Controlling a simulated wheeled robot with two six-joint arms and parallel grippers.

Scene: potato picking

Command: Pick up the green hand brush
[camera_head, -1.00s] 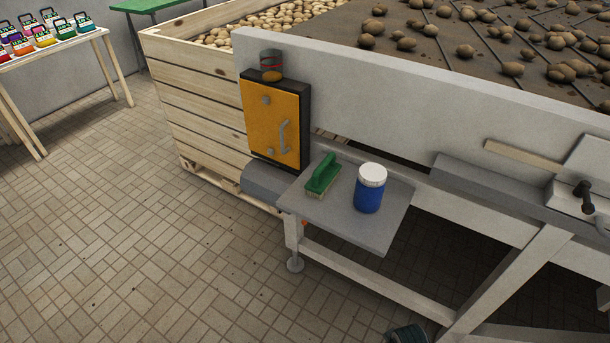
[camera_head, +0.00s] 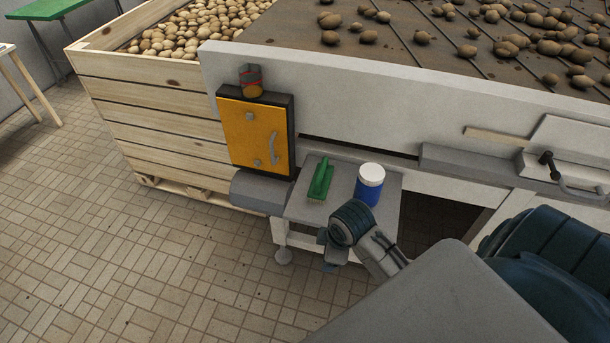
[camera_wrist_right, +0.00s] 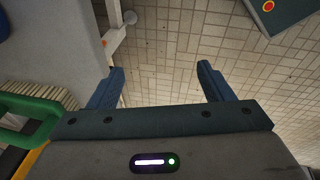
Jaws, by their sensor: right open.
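The green hand brush (camera_head: 320,178) lies on the small grey shelf (camera_head: 297,207) on the side of the machine, left of a blue jar with a white lid (camera_head: 369,184). My right arm reaches in from the lower right, and its wrist is in front of the shelf's near edge. In the right wrist view my right gripper (camera_wrist_right: 162,85) is open, with nothing between its fingers and tiled floor beyond them. The brush's green handle and pale bristles (camera_wrist_right: 30,112) show at that view's left edge, beside the gripper and outside the fingers. My left gripper is not in view.
A wooden crate of potatoes (camera_head: 150,120) is farther left. The belt with potatoes lies behind the pale side panel. The tiled floor at left is clear.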

